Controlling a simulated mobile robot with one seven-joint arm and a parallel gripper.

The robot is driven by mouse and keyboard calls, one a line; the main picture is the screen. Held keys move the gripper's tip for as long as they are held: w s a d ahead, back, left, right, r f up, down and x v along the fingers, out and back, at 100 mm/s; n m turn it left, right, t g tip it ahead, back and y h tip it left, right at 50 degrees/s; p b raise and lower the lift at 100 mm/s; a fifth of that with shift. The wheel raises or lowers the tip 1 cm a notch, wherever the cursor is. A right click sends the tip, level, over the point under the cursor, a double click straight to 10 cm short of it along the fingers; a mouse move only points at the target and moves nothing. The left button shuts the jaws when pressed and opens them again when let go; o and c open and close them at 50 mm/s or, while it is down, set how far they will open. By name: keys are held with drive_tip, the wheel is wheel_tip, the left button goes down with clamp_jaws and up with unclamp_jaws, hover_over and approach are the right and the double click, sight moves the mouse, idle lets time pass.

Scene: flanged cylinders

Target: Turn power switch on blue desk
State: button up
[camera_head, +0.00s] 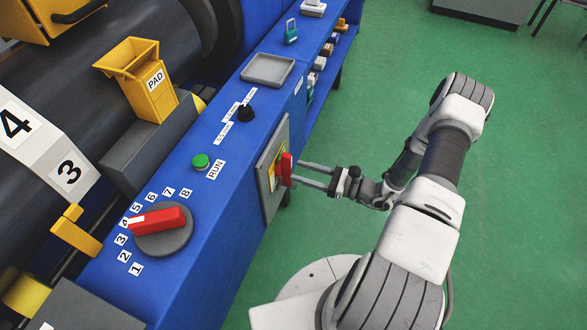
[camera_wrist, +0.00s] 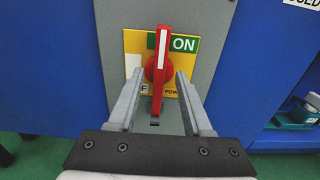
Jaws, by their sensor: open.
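The power switch is a red rotary handle (camera_wrist: 160,66) on a yellow plate (camera_wrist: 131,42) with a green ON label (camera_wrist: 185,44) at its upper right. The handle stands upright, its white stripe at the top. It also shows in the head view (camera_head: 287,169) on a grey panel (camera_head: 271,205) on the side of the blue desk (camera_head: 222,250). My gripper (camera_wrist: 160,76) is open, with one finger on each side of the handle's lower part. I cannot tell whether either finger touches it. My gripper reaches the switch from the right in the head view (camera_head: 297,174).
On the desk top are a red selector knob (camera_head: 158,221), a green button (camera_head: 201,161), a black knob (camera_head: 245,113) and a grey tray (camera_head: 268,69). A yellow PAD box (camera_head: 139,75) stands at the left. The green floor (camera_head: 400,60) beside the desk is mostly open.

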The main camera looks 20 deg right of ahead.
sight(291, 169)
drive_tip(key=shift+x, duration=1.55)
drive_tip(key=shift+c, duration=0.2)
clamp_jaws()
